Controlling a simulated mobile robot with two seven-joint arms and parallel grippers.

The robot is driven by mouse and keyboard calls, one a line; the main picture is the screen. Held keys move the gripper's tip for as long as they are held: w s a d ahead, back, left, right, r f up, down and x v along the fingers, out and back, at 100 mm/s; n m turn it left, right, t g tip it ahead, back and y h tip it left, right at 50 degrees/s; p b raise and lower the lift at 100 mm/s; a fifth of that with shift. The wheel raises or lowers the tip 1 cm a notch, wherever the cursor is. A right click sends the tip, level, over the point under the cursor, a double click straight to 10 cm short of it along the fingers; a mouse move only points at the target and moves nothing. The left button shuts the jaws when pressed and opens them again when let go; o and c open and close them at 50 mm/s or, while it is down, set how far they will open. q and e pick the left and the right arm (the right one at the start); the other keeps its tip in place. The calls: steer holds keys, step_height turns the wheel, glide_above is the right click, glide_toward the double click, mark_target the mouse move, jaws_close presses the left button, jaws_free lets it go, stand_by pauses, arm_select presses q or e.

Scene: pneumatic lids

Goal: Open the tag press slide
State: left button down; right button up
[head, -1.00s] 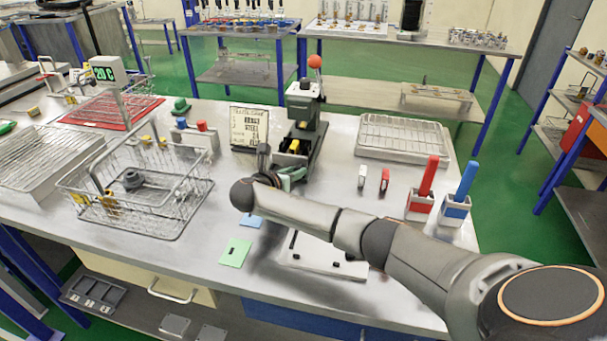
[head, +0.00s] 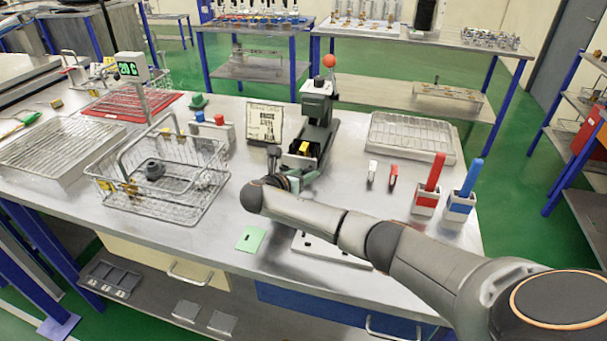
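The tag press (head: 318,112) stands upright in the middle of the bench, dark grey-green with a red ball on its lever (head: 329,61). Its slide at the front (head: 303,153) is a dark tray with a yellow piece (head: 304,147) in it. My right gripper (head: 284,166) is at the front left of the press, close to the slide. The wrist hides most of its fingers, so I cannot tell whether it is shut or touching the slide. My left gripper is not in view.
A wire basket (head: 190,207) stands to the left. A written card (head: 265,121) is behind the gripper. A green sheet (head: 251,239) lies near the front edge.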

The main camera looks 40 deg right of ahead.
steer(key=shift+o, duration=0.6)
steer(key=shift+a, duration=0.1)
steer(key=v, duration=1.2)
steer(key=shift+s+a+r+p, duration=0.1)
steer(key=shift+a+r+p, duration=0.1)
steer(key=shift+p, duration=0.15)
